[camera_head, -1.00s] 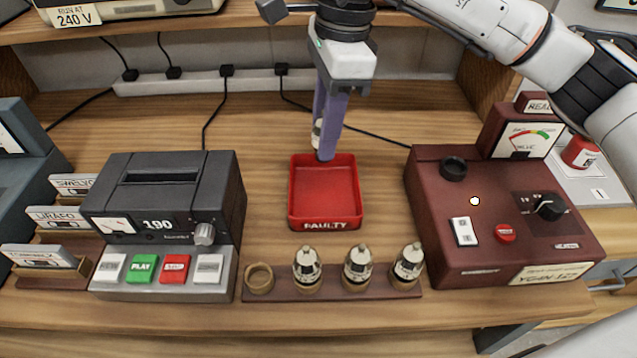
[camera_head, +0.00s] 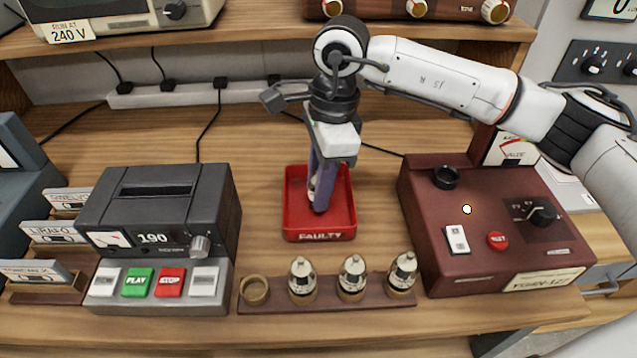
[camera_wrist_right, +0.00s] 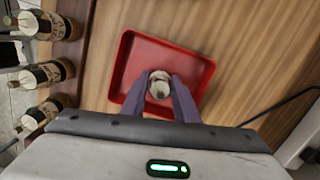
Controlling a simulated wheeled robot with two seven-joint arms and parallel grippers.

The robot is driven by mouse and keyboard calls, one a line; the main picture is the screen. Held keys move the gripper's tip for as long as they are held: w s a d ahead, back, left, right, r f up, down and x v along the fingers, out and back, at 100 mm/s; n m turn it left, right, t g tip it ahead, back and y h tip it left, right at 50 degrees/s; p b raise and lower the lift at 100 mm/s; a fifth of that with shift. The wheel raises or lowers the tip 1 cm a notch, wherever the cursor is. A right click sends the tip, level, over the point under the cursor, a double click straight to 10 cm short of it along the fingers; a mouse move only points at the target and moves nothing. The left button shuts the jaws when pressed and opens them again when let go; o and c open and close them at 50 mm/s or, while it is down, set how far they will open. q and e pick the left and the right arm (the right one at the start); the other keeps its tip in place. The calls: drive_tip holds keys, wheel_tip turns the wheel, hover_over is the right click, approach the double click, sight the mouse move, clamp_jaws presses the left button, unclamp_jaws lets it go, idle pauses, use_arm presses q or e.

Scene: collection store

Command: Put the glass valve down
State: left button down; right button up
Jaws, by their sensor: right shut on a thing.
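My right gripper (camera_head: 320,207) points down into the red tray marked FAULTY (camera_head: 338,235). Its purple fingers are shut on a glass valve, which is mostly hidden behind them in the head view. In the right wrist view the valve (camera_wrist_right: 160,86) shows end-on between the fingertips, over the floor of the tray (camera_wrist_right: 140,60). I cannot tell whether the valve touches the tray floor. My left gripper is not in view.
A wooden rack (camera_head: 328,307) in front of the tray holds several valves and one empty ring (camera_head: 254,290). A grey tape player (camera_head: 160,230) stands left, a maroon tester (camera_head: 480,250) right. The shelf (camera_head: 250,42) runs above at the back.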

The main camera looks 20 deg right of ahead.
drive_tip(key=o, duration=1)
drive_tip(key=r, duration=0.4)
drive_tip(key=d+r, duration=0.1)
drive_tip(key=r, duration=0.7)
drive_tip(key=shift+d+r, duration=0.1)
drive_tip(key=shift+d, duration=0.1)
drive_tip(key=shift+s, duration=0.15)
